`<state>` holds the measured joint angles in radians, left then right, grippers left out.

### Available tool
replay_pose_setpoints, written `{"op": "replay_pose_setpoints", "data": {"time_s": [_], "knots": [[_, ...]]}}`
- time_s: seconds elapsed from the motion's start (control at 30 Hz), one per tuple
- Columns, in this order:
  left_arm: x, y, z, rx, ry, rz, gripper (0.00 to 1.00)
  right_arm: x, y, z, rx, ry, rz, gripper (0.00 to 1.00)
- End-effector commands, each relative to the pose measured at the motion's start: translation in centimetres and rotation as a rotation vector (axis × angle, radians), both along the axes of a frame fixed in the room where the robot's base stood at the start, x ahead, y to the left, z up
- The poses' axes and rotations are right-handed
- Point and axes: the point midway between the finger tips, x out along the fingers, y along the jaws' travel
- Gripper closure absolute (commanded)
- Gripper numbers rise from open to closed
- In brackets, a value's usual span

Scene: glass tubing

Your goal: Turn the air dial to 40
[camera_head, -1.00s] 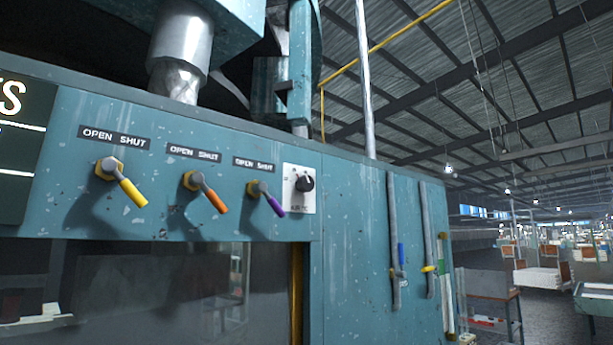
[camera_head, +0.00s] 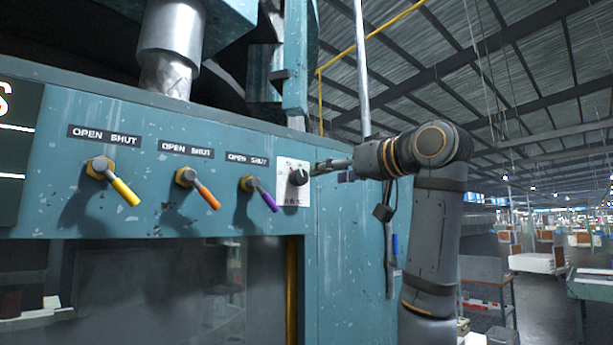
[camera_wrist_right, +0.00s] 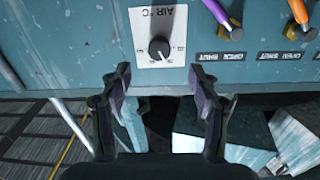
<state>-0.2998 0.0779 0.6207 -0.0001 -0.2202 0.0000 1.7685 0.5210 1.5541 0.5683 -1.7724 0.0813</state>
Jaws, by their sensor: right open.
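The air dial (camera_head: 298,177) is a black knob on a white plate (camera_head: 291,197) at the right end of the row of levers on the teal machine. In the right wrist view the dial (camera_wrist_right: 160,48) shows upside down, with "AIR °C" and a scale around it; the numbers are too small to read surely. My right gripper (camera_head: 318,168) comes in from the right, close to the dial. In the right wrist view its two fingers (camera_wrist_right: 162,82) are apart and empty, with the dial ahead between them, not touched as far as I can see. My left gripper is not in view.
Yellow (camera_head: 124,191), orange (camera_head: 207,194) and purple (camera_head: 266,196) levers stick out left of the dial, under "OPEN SHUT" labels. The purple one is nearest. A blue-handled pipe lever (camera_head: 395,245) hangs on the machine's side, partly behind my right arm.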

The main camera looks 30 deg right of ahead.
Motion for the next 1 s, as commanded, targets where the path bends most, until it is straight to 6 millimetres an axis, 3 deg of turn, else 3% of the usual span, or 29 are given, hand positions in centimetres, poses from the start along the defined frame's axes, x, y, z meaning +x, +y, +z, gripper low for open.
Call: {"op": "replay_pose_setpoints", "data": {"time_s": [0.1,0.23,0.7,1.0], "knots": [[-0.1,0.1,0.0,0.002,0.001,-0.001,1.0,-1.0,-0.3,1.1,0.008,-0.017,0.005,0.38],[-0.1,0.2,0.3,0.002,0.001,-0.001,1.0,-0.6,-0.2,1.2,0.008,-0.016,0.006,0.38],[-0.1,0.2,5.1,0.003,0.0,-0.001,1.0,8.1,0.2,1.5,0.007,-0.015,0.005,0.38],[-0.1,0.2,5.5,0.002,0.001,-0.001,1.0,9.6,0.3,1.0,0.007,-0.018,0.002,0.38]]}}
